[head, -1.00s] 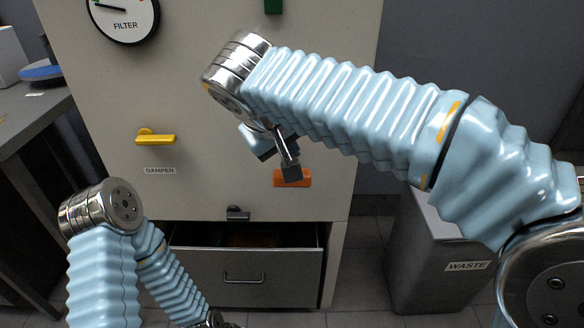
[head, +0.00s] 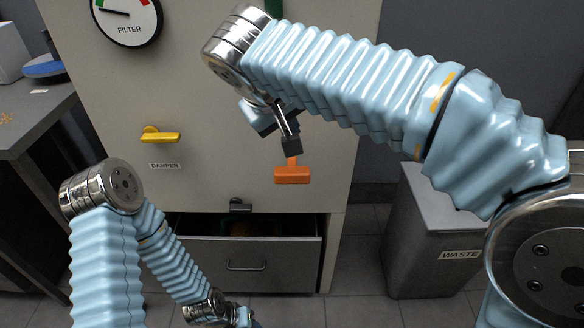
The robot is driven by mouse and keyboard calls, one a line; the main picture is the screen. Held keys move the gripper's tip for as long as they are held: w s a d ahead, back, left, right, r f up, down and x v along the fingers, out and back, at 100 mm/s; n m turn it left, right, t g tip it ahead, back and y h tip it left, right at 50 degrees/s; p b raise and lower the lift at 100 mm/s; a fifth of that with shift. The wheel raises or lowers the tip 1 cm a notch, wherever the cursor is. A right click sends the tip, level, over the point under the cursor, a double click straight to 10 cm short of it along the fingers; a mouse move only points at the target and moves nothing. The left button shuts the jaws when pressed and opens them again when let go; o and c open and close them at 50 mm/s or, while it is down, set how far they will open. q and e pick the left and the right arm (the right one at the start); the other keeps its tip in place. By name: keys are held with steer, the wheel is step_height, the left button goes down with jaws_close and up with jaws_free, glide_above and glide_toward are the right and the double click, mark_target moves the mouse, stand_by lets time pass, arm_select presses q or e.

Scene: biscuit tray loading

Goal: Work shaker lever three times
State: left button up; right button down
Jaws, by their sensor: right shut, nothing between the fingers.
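The shaker lever appears to be the orange handle (head: 292,175), low on the right of the cream cabinet front (head: 215,185), with a short orange stem above its crossbar. My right gripper (head: 291,149) is shut and empty. Its dark fingertips point down just above the crossbar, over the upper stem; I cannot tell whether they touch it. My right forearm and wrist hide the cabinet above. My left gripper (head: 246,318) is at the bottom edge, mostly cut off, so its jaws cannot be read.
A yellow damper handle (head: 160,136) and a filter gauge (head: 127,15) are on the cabinet. A grey drawer (head: 285,265) stands partly open below, under a dark catch (head: 240,205). A waste bin (head: 425,245) is at right, a grey bench (head: 35,115) at left.

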arm_select(q)
jaws_close()
stand_by(1.5)
